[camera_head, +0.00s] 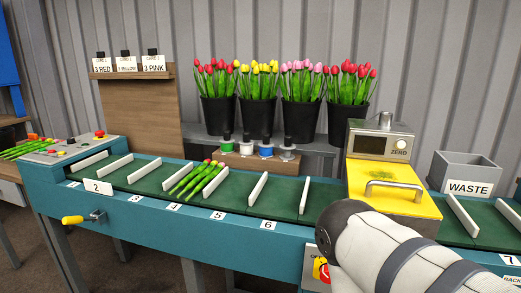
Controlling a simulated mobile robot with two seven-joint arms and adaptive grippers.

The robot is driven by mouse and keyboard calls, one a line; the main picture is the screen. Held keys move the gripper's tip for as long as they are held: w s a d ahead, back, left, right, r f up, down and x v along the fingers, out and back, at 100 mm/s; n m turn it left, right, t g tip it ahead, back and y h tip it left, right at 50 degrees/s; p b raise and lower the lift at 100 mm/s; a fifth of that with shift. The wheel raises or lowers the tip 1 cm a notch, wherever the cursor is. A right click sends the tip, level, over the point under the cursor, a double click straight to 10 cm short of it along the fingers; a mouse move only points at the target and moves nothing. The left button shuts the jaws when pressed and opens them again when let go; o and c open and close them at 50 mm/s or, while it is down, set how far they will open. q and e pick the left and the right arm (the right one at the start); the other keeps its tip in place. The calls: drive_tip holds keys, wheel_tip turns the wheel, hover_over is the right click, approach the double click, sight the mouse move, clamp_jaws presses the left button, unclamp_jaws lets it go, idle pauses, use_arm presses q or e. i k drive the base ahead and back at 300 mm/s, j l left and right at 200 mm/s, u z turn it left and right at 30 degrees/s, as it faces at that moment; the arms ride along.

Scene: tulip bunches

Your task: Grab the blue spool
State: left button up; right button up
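The blue spool (266,151) stands on a small wooden rack (250,162) behind the conveyor, below the black tulip buckets. A white spool (246,149) is to its left and a green spool (227,147) is farther left. A grey-white spool (288,155) is to its right. Dark tops stick up above the spools. Part of my arm, white with a dark rounded joint, comes in at the lower right, well in front of the spools. Neither of my grippers shows.
The teal conveyor (150,214) with green divided bays lies in front of the rack; one bay holds a tulip bunch (197,180). A yellow scale (392,187) stands to the right, near a grey waste bin (465,172). Buckets (256,117) of tulips stand behind.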

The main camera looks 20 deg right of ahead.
sight(266, 148)
drive_tip(key=i+j+z, duration=0.2)
drive_tip(key=j+z, duration=0.25)
drive_tip(key=i+j+z, duration=0.2)
drive_tip(key=j+z, duration=0.25)
drive_tip(key=l, duration=0.1)
